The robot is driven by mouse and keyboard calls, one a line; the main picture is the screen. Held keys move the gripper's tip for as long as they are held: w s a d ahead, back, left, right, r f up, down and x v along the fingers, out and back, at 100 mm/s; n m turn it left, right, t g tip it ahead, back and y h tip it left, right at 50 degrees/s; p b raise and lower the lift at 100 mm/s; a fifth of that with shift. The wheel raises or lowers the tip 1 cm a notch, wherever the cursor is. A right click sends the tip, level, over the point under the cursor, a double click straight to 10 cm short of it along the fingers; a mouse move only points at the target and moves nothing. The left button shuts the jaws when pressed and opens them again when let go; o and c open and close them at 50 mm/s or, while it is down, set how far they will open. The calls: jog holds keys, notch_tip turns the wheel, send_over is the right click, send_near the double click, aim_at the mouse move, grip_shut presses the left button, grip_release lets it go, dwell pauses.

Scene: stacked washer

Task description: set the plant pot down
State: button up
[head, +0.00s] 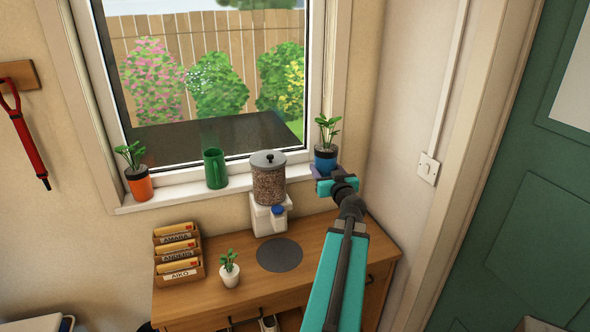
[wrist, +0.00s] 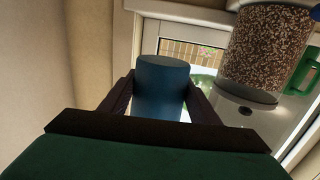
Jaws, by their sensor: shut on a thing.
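A blue plant pot (head: 325,162) with a dark rim and a green leafy plant stands upright at the right end of the window sill area in the head view. My gripper (head: 321,180) reaches it from the front, shut on it. In the wrist view the pot (wrist: 160,88) sits between the two dark fingers of my gripper (wrist: 160,100), one on each side; its plant is hidden there. I cannot tell whether the pot touches the sill or is held just off it.
The window sill (head: 190,192) holds a green mug (head: 214,168) and an orange potted plant (head: 139,184). On the wooden cabinet (head: 345,255) are a grain dispenser (head: 269,184), a bare round grey mat (head: 279,255), a small white potted plant (head: 229,272) and a letter rack (head: 178,255).

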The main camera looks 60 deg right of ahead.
jog(key=shift+w, duration=0.2)
jog(key=shift+w, duration=0.15)
jog(key=shift+w+a+f+p+x, duration=0.25)
jog(key=shift+a+f+p+x, duration=0.1)
jog(key=shift+x, duration=2.85)
jog(key=shift+w+a+f+p+x, duration=0.25)
jog(key=shift+f+x, duration=0.1)
jog(key=shift+x, duration=2.9)
jog(key=shift+w+a+f+p+x, duration=0.25)
jog(key=shift+f+p+x, duration=0.1)
jog(key=shift+x, duration=2.85)
notch_tip(320, 180, down, 3)
jog(key=shift+f+b, duration=0.15)
jog(key=shift+b, duration=0.2)
jog(key=shift+w+d+f, duration=0.1)
jog(key=shift+f, duration=0.2)
jog(key=shift+f, duration=0.15)
